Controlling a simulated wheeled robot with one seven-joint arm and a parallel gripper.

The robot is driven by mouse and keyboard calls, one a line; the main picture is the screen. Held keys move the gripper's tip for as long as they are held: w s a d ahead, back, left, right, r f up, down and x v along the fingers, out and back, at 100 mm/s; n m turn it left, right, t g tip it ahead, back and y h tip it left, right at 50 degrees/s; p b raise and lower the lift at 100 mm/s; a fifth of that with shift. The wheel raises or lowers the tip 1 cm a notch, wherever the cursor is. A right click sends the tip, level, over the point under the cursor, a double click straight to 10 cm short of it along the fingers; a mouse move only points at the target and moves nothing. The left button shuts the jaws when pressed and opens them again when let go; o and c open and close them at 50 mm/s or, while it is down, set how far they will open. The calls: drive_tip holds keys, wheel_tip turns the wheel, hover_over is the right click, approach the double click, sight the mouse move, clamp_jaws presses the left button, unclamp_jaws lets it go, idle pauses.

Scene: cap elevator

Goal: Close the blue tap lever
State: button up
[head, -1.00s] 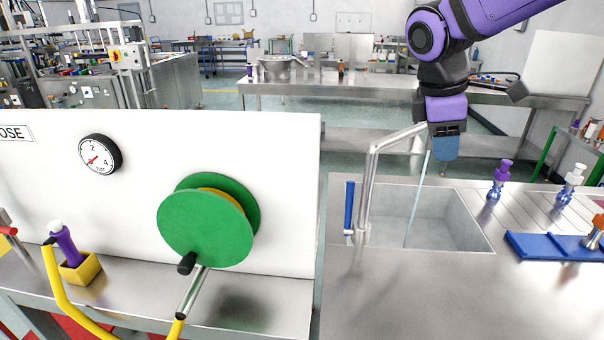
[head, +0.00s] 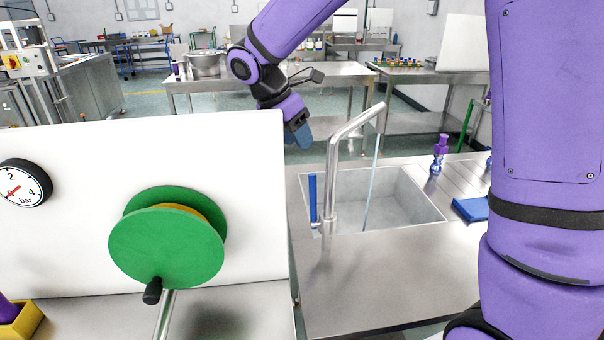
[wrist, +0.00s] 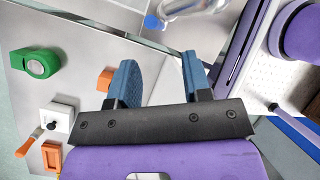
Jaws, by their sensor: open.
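The blue tap lever (head: 313,200) stands upright on the left side of the tap base. The metal tap (head: 332,165) rises and bends over the sink (head: 403,195), and a thin stream of water (head: 371,185) runs from its spout. In the head view my gripper (head: 301,142) hangs above the lever and slightly left of it, left of the spout. It looks apart from the lever; the depth between them is hard to judge. In the wrist view its blue fingers (wrist: 160,80) are spread with nothing between them.
A white upright panel (head: 245,150) with a green reel (head: 165,245) and a gauge (head: 25,182) stands left of the sink. The front counter (head: 370,270) is clear.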

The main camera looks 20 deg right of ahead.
sight(310, 174)
drive_tip(key=shift+n, duration=0.4)
drive_tip(key=x, duration=0.7)
drive_tip(key=w+a+x, duration=0.1)
drive_tip(key=x, duration=0.3)
drive_tip(key=shift+f, duration=0.35)
clamp_jaws()
